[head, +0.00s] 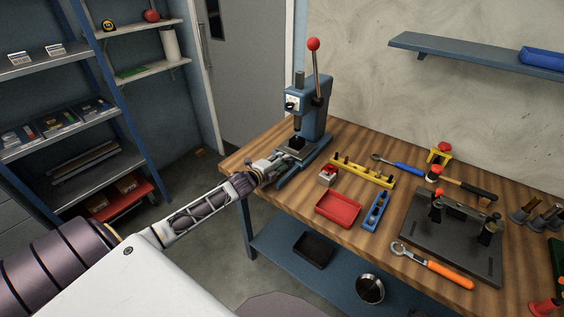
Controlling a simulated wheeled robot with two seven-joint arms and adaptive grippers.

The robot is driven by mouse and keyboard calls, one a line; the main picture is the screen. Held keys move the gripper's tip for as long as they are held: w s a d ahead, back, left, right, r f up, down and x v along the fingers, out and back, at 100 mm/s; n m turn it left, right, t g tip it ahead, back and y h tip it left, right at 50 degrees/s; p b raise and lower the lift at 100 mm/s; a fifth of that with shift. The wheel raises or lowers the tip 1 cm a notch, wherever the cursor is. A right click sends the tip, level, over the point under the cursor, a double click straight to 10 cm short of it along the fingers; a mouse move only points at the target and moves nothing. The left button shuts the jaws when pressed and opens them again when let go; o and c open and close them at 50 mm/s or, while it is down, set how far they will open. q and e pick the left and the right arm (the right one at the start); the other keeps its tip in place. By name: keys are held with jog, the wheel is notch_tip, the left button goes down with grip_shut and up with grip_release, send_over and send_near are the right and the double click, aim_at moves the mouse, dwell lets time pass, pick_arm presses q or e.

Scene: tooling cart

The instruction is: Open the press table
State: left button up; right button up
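The blue arbor press (315,108) stands at the far left corner of the wooden bench, with a lever ending in a red ball (313,44) raised above it. Its small table (298,148) lies low at the front, under the ram, with a dark block on it. My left arm reaches in from the left, and my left gripper (280,160) is at the front left of the press, right by the table. The fingers are small and overlap the press base, so I cannot tell whether they touch it or are open or shut. My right gripper is not in view.
On the wooden bench (385,238) near the press are a small red-and-white block (327,175), a yellow rack (362,171), a red tray (338,208) and a blue holder (376,211). A dark fixture plate (450,250) and hand tools lie further right. Shelves (75,130) stand at left.

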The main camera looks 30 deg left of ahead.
pick_arm(q)
jog(key=shift+w+d+f, duration=0.1)
jog(key=shift+w, duration=0.45)
jog(key=shift+c, duration=0.4)
grip_shut()
